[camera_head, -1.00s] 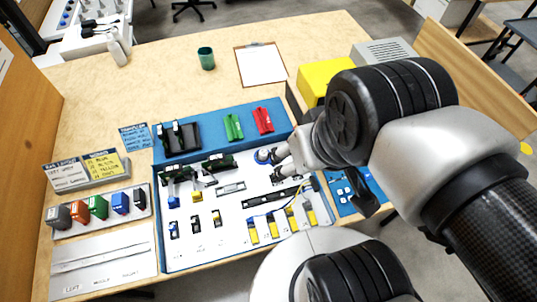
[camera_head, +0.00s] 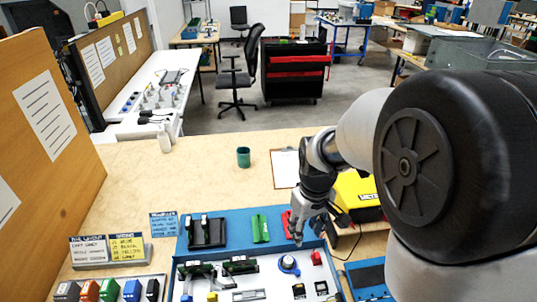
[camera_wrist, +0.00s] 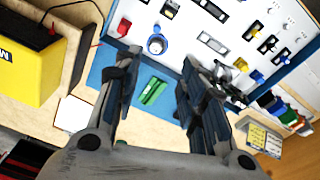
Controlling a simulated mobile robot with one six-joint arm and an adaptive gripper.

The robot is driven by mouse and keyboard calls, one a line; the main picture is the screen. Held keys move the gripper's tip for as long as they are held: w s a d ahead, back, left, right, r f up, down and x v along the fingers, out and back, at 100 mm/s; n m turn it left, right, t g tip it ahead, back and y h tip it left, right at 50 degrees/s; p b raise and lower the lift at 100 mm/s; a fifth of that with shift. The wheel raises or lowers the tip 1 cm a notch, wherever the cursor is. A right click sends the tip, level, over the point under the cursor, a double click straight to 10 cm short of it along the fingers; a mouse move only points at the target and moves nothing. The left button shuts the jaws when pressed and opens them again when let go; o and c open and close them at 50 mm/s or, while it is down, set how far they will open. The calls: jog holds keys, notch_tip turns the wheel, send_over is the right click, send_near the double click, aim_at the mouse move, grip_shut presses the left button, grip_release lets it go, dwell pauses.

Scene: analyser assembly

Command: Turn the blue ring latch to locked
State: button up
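The blue ring latch (camera_head: 289,262) is a round blue ring with a pale centre and a small blue tab. It sits on the white panel (camera_head: 262,280) near its back edge. In the wrist view the ring latch (camera_wrist: 157,45) lies beyond my fingertips, with its tab at the upper side. My gripper (camera_head: 298,236) is above and behind it in the head view, apart from it. In the wrist view my gripper (camera_wrist: 162,60) has its fingers spread, with nothing between them. I cannot read any lock mark.
A red block (camera_head: 316,258) stands on the panel beside the latch. A green part (camera_head: 261,228) and a dark fixture (camera_head: 206,232) sit on the blue strip behind. A yellow box (camera_head: 357,197) stands at the right, a green cup (camera_head: 243,157) farther back. The table's left middle is clear.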

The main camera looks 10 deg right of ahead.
jog(key=g, duration=0.1)
send_near(298, 272)
jog(key=shift+n, duration=0.5)
notch_tip(298, 272, down, 8)
jog(key=b, duration=0.5)
jog(key=shift+w+f, duration=0.1)
jog(key=shift+f, duration=0.15)
jog(key=shift+c, duration=0.2)
grip_shut()
